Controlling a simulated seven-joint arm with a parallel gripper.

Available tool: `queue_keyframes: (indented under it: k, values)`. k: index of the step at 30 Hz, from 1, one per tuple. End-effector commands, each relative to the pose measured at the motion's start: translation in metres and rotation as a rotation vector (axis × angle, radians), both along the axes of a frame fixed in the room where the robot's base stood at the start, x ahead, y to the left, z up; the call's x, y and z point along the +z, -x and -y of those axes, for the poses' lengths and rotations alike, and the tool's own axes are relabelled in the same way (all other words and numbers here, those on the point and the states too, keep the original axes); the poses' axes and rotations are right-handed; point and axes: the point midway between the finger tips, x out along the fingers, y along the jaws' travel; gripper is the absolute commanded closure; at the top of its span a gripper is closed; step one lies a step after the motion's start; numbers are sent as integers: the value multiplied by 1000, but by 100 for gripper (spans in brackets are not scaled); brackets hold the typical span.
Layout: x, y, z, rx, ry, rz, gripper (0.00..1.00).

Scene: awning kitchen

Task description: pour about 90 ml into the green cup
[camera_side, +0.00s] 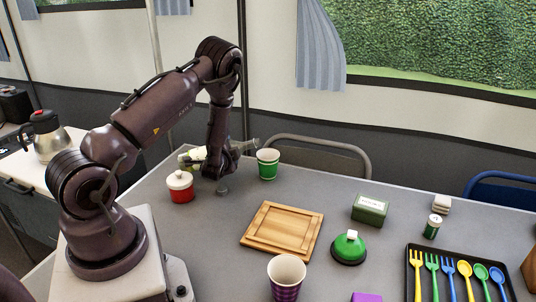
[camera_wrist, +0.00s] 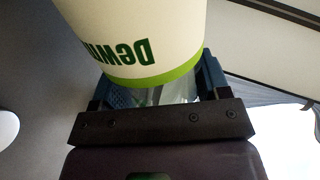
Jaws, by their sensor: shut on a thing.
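A clear bottle (camera_side: 192,157) with a white and green label is in my gripper (camera_side: 226,160). In the side view it is tipped nearly flat, its clear neck pointing right towards the green cup (camera_side: 268,165). The cup is green and white and stands upright on the table; the neck end is close to its upper left rim. In the wrist view the bottle's label (camera_wrist: 140,40) shows large, with green lettering upside down, and my gripper (camera_wrist: 152,95) is shut around its clear part. I cannot make out any liquid stream or the level inside the cup.
A red pot with a white lid (camera_side: 180,187) stands left of my gripper. A wooden board (camera_side: 283,230), purple patterned cup (camera_side: 286,278), green bell-shaped thing (camera_side: 348,247), green box (camera_side: 370,209) and cutlery tray (camera_side: 411,280) occupy the front and right.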

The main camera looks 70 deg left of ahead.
Motion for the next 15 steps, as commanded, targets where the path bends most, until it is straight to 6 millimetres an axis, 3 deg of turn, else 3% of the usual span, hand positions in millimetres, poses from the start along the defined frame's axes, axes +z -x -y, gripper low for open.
queue_keyframes:
  k: [15]
  values:
    - [27,-8,4,-1,-102,-208,76]
